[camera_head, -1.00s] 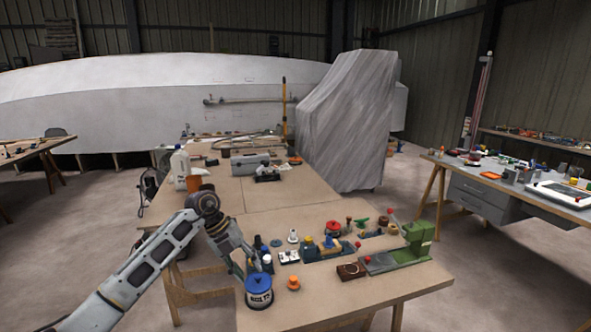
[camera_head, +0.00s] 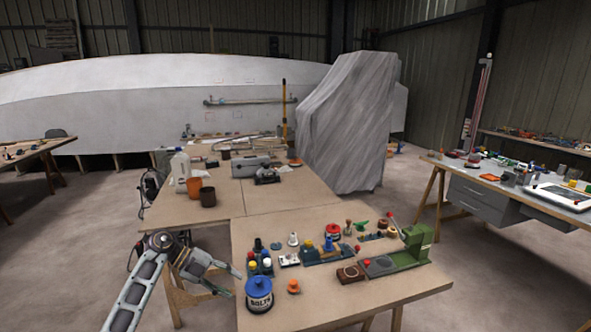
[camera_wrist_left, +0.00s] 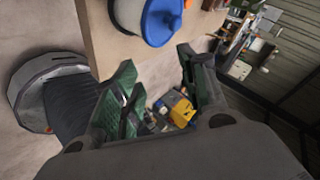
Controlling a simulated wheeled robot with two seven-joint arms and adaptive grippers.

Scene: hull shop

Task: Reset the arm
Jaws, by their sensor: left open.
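My left gripper (camera_head: 236,283) is at the left edge of the near table, beside a blue-lidded tin (camera_head: 259,294). It is open and empty. In the left wrist view its two green-padded fingers (camera_wrist_left: 160,82) stand apart, with nothing between them but background. The blue-lidded tin also shows in the left wrist view (camera_wrist_left: 150,18), beyond the fingertips and apart from them. My right gripper is in neither view.
The near table (camera_head: 330,303) holds an orange knob piece (camera_head: 293,286), a small brown box (camera_head: 350,273), a green machine (camera_head: 412,248) and several small parts. A far table (camera_head: 265,196) holds two cups and a white jug (camera_head: 180,166).

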